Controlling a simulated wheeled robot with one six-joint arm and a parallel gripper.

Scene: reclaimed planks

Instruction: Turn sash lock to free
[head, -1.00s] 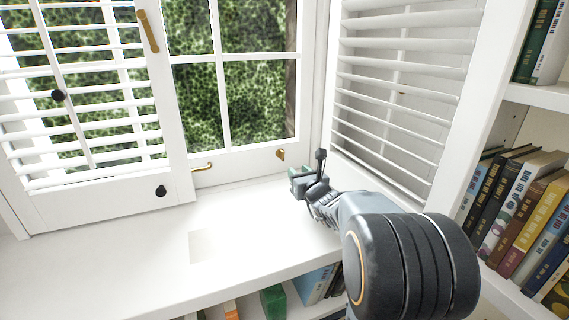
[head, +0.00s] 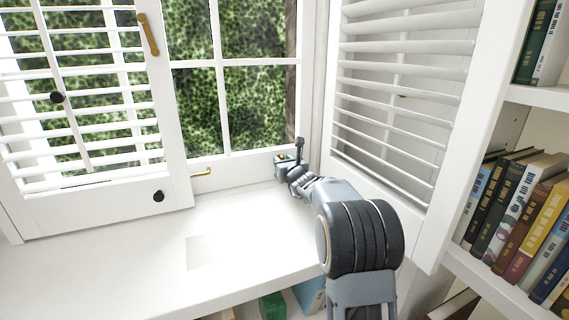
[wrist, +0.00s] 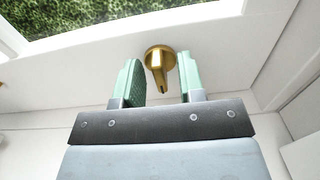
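The brass sash lock (wrist: 158,65) is on the white lower rail of the window in the wrist view. It has a round base and a short lever that points down, tilted slightly to the right. My gripper (wrist: 160,75) is open, with one green-padded finger on each side of the lock. The fingers look apart from it. In the head view my gripper (head: 284,167) is at the right end of the window's bottom rail and hides the lock there.
A brass handle (head: 201,173) sits on the rail to the left. An open louvred shutter (head: 395,100) stands close to the right of my arm, with a bookshelf (head: 540,93) beyond. Another shutter (head: 100,200) covers the left side. The white sill (head: 130,255) is clear.

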